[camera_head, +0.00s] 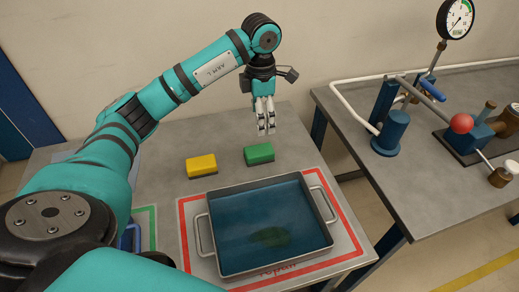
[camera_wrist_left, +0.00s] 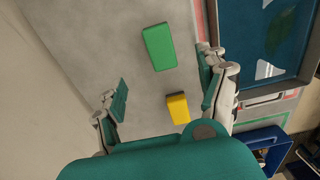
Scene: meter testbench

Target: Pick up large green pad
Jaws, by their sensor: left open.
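The large green pad (camera_head: 259,154) lies flat on the grey table, behind the blue tray in the head view. It also shows in the left wrist view (camera_wrist_left: 158,47), ahead of the fingers and apart from them. My left gripper (camera_head: 266,130) hangs above the table, fingers pointing down, close to the green pad but above it and not touching. In the left wrist view its two fingers (camera_wrist_left: 165,98) are spread wide with nothing held between them. My right gripper is not in view.
A yellow pad (camera_head: 201,165) lies left of the green pad. A metal tray with blue liquid (camera_head: 205,222) stands in front, inside a red outline. A second table (camera_head: 425,190) with a gauge (camera_head: 456,18) and pipework stands at right. The wall is close behind.

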